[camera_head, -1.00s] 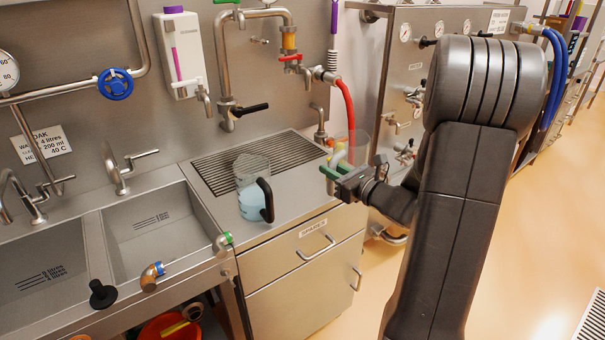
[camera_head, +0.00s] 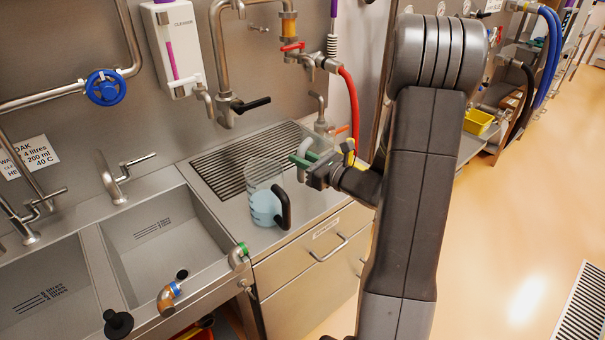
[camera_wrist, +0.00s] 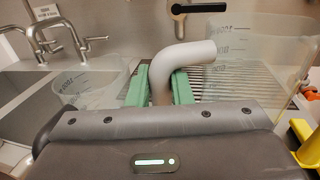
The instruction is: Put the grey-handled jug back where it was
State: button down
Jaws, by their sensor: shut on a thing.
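My gripper (camera_head: 303,156) has green fingers and is shut on the pale grey handle of a clear jug. In the wrist view the grey-handled jug's handle (camera_wrist: 182,58) sits between the fingers, and its clear, marked body (camera_wrist: 245,60) is to the right. In the head view the held jug is faint and partly hidden by my gripper, near the right end of the slotted drain grille (camera_head: 230,170). I cannot tell whether its base touches the worktop. A black-handled jug (camera_head: 264,206) with pale blue liquid stands on the worktop, left of and nearer than my gripper.
Two sinks (camera_head: 165,235) lie to the left. A red hose (camera_head: 351,110) and taps are behind my gripper. A black-handled tap (camera_head: 240,106) overhangs the grille. The grille's left part is bare. A yellow part (camera_wrist: 304,140) is close at the right of the wrist view.

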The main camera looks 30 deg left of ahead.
aim_at(302, 182)
jog(key=shift+f, duration=2.6)
jog(key=shift+f, duration=0.15)
jog(key=c, duration=1.3)
grip_release()
jog(key=shift+r+p, duration=0.3)
jog(key=s+d+b, duration=0.2)
jog(key=d, duration=0.9)
jog(key=shift+s+d+b, duration=0.25)
jog(key=shift+d+b, duration=0.1)
jog(key=shift+d, duration=0.05)
jog(key=shift+f, duration=0.1)
